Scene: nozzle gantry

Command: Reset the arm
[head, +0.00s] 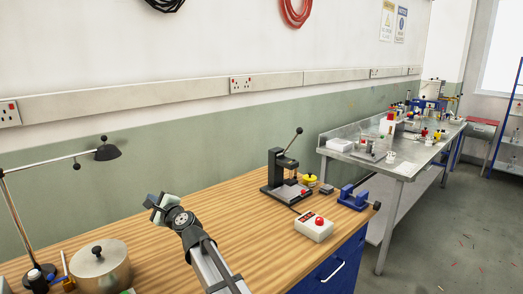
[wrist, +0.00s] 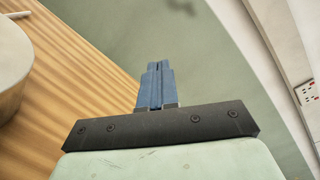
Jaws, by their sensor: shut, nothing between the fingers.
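My gripper (wrist: 157,72) shows in the wrist view with its two blue fingers together and nothing between them. In the head view my arm rises from the bottom edge, and the gripper end (head: 154,201) is above the wooden bench (head: 224,204), near the green and white wall. The gripper is apart from the objects on the bench. The fingertips are small and hard to make out in the head view.
A lidded metal pot (head: 100,268) and a desk lamp (head: 107,150) stand to the left. A lever press (head: 282,172), a white box with a red button (head: 314,225) and a blue vise (head: 353,196) stand to the right. Bare wood lies between.

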